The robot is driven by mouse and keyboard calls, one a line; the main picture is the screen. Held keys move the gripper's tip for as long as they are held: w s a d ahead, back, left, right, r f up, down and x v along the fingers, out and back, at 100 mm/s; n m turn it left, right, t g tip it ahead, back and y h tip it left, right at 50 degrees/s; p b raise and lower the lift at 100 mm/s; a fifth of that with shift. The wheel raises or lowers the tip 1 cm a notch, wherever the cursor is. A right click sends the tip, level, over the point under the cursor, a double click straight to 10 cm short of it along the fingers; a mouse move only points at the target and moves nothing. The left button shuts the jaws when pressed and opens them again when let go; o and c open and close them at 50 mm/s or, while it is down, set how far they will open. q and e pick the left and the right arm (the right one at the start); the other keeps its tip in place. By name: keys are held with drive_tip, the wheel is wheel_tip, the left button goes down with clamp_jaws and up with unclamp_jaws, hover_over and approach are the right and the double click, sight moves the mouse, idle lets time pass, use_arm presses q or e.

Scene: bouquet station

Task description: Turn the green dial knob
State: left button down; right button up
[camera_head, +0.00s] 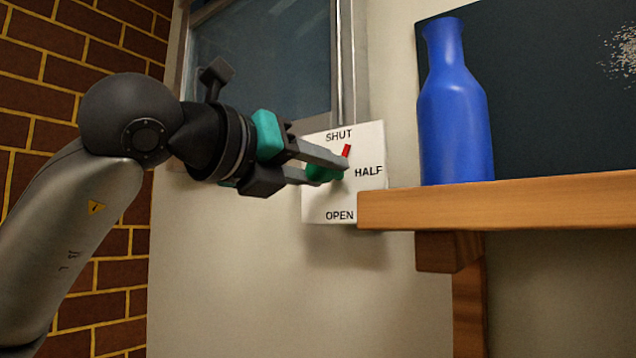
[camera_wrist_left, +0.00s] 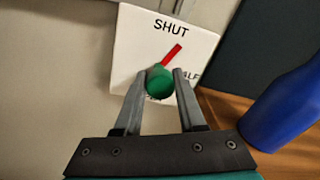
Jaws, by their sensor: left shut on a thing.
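The green dial knob (camera_head: 322,173) sits on a white plate (camera_head: 315,207) marked SHUT, HALF and OPEN on the wall. My left gripper (camera_head: 343,168) is shut on the knob, with a finger on either side of it. The knob also shows between the fingers in the left wrist view (camera_wrist_left: 160,83). Its red pointer (camera_head: 347,151) points up and to the right, between SHUT and HALF and nearer SHUT in the wrist view (camera_wrist_left: 173,55). OPEN is mostly hidden by the fingers in the wrist view. My right gripper is in neither view.
A wooden shelf (camera_head: 560,200) juts out just right of the plate, with a blue bottle (camera_head: 455,120) standing on it. A window (camera_head: 265,60) is above and left of the plate. A brick wall (camera_head: 50,60) is at the far left. The wall below the plate is clear.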

use_arm(q)
drive_tip(key=m+b, duration=0.1)
drive_tip(key=m, duration=0.2)
drive_tip(key=shift+m, duration=0.4)
drive_tip(key=m+b, duration=0.1)
drive_tip(key=m, duration=0.2)
drive_tip(key=m+b, duration=0.1)
drive_tip(key=m, duration=0.2)
drive_tip(key=shift+m+y, duration=0.4)
drive_tip(key=m, duration=0.7)
drive_tip(key=shift+m+b, duration=0.3)
drive_tip(key=shift+m, duration=0.1)
drive_tip(key=m, duration=0.4)
drive_tip(key=shift+t+y, duration=0.3)
drive_tip(key=shift+t, duration=0.1)
drive_tip(key=m, duration=0.3)
drive_tip(key=shift+m, duration=0.4)
drive_tip(key=shift+f+m, duration=0.1)
drive_tip(key=shift+m, duration=1.8)
